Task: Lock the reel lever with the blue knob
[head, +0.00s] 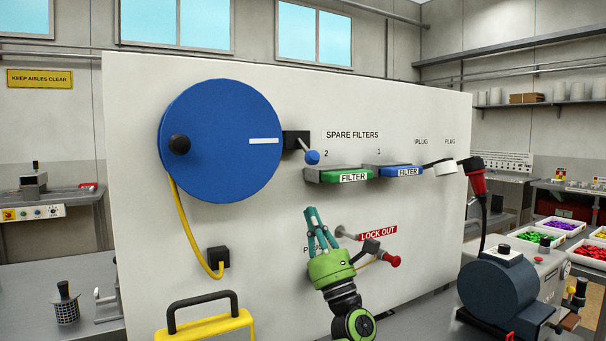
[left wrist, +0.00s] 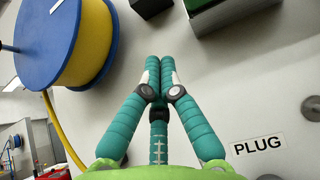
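The blue reel (head: 220,140) is on the white panel, its white mark level and pointing right. To its right a black block (head: 292,139) carries the reel lever, a short rod slanting down and right to a blue knob (head: 312,157). My left gripper (head: 312,211) is below the knob, apart from it, with fingers pointing up. In the left wrist view its teal fingertips (left wrist: 159,65) are together with nothing between them. The reel (left wrist: 75,40) shows at upper left there; I cannot make out the knob. My right gripper is not in view.
Green filter (head: 346,176) and blue filter (head: 401,171) sit on shelves right of the knob. A red-handled fitting (head: 391,260) by the LOCK OUT sign is right of my gripper. A yellow hose (head: 184,225) hangs from the reel. The panel between gripper and knob looks clear.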

